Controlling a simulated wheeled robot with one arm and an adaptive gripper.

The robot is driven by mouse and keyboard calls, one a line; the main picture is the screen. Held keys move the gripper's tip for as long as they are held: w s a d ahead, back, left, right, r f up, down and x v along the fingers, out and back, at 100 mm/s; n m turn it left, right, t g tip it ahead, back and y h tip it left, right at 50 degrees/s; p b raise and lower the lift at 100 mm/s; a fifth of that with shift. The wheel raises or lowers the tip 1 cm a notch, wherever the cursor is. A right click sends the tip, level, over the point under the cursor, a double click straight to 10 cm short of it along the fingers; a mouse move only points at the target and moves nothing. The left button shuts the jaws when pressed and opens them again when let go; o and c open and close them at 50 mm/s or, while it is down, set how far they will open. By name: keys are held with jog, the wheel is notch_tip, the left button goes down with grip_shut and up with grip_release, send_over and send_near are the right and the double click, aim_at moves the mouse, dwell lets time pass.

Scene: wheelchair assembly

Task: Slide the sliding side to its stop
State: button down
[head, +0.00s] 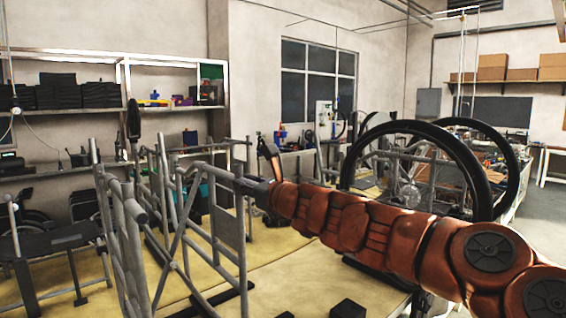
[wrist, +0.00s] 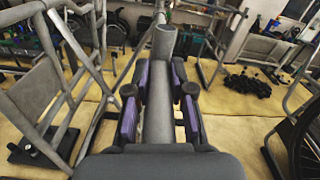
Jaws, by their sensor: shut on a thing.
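My gripper (head: 245,187) reaches in from the right to a grey tubular wheelchair frame (head: 130,232) on the tan work surface. In the wrist view, my gripper (wrist: 158,85) has its purple-lined fingers on both sides of a thick grey tube (wrist: 158,118) and is shut on it. The tube ends in a round cap pointing away from my wrist. I take this tube to be part of the sliding side, with crossed bars and a flat panel (head: 228,236) beside it in the head view. The joint where it slides and its stop cannot be made out.
Large black-rimmed wheels (head: 470,170) stand to the right behind my arm. Dark blocks (head: 348,308) lie on the tan surface (head: 285,270) in front. In the wrist view, a pile of small black parts (wrist: 247,84) lies to the right. Shelves (head: 75,108) line the back wall.

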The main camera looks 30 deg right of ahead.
jog(key=shift+a, duration=0.15)
jog(key=shift+a, duration=0.15)
jog(key=c, duration=0.9)
grip_release()
jog(key=shift+s, duration=0.1)
jog(key=shift+v, duration=0.85)
jog(key=s+r+p, duration=0.1)
jog(key=s, duration=0.2)
jog(key=s+d+r+p, duration=0.1)
jog(key=s, duration=0.2)
jog(key=s+d+r+p, duration=0.1)
jog(key=s, duration=0.3)
jog(key=shift+d, duration=0.15)
